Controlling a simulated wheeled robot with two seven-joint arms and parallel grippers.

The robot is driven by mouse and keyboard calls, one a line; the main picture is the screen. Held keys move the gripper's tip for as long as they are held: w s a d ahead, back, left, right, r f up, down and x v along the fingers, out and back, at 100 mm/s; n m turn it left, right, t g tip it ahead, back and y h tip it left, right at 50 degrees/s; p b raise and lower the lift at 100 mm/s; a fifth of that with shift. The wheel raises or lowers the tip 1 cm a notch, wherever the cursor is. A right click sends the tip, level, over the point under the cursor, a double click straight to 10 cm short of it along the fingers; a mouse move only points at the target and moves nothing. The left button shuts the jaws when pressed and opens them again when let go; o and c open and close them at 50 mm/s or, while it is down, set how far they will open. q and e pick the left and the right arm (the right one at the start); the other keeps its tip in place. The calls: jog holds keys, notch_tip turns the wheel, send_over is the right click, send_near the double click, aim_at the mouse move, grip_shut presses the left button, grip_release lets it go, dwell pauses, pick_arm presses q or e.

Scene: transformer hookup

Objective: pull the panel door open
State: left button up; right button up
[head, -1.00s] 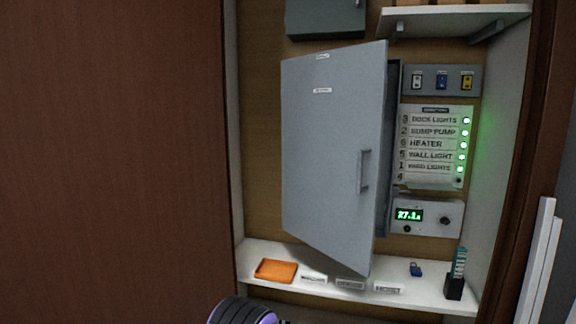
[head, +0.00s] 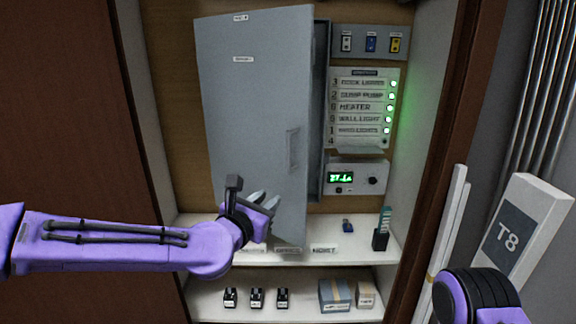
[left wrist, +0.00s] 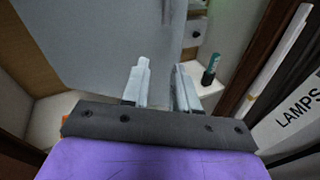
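The grey panel door (head: 250,110) stands ajar in the head view, its free right edge swung out from the box (head: 321,110). Its bar handle (head: 292,148) is near that right edge. My left gripper (head: 268,201) is in front of the lower part of the door, below and left of the handle. In the left wrist view its two pale fingers (left wrist: 162,85) are apart with nothing between them, and the door (left wrist: 90,45) fills the upper left. Whether the fingers touch the door cannot be told. My right gripper is not in view; only part of my right arm shows.
A breaker list with green lights (head: 362,110) and a meter (head: 356,178) are right of the box. The shelf (head: 345,255) below holds a dark holder (head: 380,240) and a small blue item (head: 347,225). A white T8 box (head: 520,228) stands at right.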

pick_arm(q)
jog(key=n+t+h, duration=0.1)
jog(key=n, duration=0.1)
send_near(288, 154)
jog(key=p+x, duration=0.4)
jog(key=x, duration=0.5)
jog(key=shift+w+r, duration=0.15)
jog(key=shift+w, duration=0.1)
jog(key=shift+w+d+p, duration=0.25)
jog(key=shift+w+p, duration=0.1)
jog(key=shift+w, duration=0.15)
grip_shut()
